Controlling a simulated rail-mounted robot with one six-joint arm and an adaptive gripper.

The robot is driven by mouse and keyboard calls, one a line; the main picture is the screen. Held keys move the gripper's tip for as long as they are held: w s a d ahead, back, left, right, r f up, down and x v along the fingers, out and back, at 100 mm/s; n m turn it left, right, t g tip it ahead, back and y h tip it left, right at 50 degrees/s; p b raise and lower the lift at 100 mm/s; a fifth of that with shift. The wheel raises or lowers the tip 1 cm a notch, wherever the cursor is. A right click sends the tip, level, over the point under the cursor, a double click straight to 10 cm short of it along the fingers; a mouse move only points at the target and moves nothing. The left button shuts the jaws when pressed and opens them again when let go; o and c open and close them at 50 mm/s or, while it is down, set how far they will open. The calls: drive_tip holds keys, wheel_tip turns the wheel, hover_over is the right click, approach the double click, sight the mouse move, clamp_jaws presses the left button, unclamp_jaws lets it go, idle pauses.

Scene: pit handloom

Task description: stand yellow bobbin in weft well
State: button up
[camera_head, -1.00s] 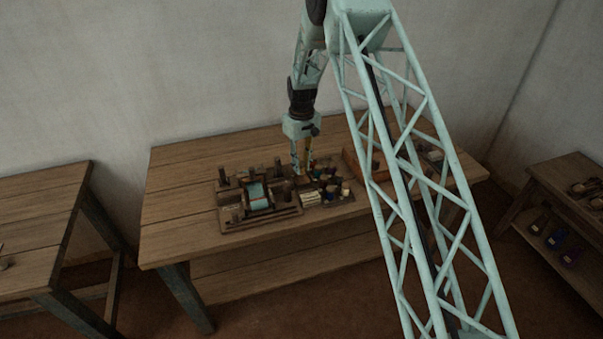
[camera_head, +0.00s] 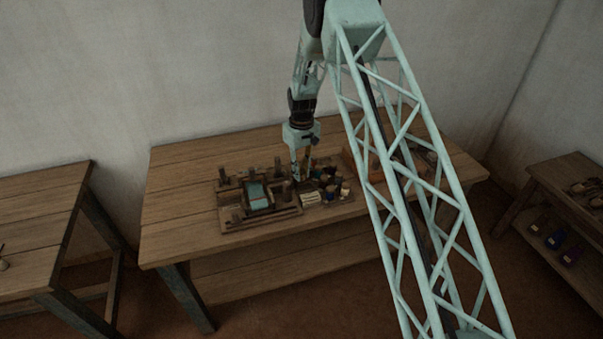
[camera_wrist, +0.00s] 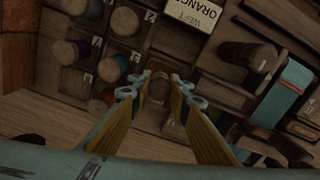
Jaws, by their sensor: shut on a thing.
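My gripper (camera_head: 300,176) is low over the loom block on the middle bench. In the wrist view its fingertips (camera_wrist: 160,90) are closed around a small round wooden end, taken as the yellow bobbin (camera_wrist: 160,86). Its yellow winding cannot be made out, and its lower part is hidden. A rack of square wells (camera_wrist: 84,74) lies left of the fingertips, holding several bobbins with purple, blue and red winding. A card (camera_wrist: 192,14) reading "WEFT" and "ORANGE" lies above the fingertips. I cannot tell which hole is the weft well, or whether the bobbin touches its floor.
The loom block (camera_head: 236,224) carries upright dark pegs, one a thick peg (camera_wrist: 250,57) right of my fingers, and a blue cloth strip (camera_wrist: 285,92). An open wooden box (camera_head: 350,166) stands behind the rack. The bench's left side (camera_head: 180,190) is clear.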

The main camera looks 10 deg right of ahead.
drive_tip(key=shift+f, duration=0.15)
drive_tip(key=o, duration=0.4)
drive_tip(key=shift+r, duration=0.2)
wheel_tip(320, 180, up, 10)
drive_tip(key=shift+r+b, duration=0.1)
drive_tip(key=shift+b, duration=0.2)
drive_tip(key=shift+r, duration=0.9)
idle(0.4)
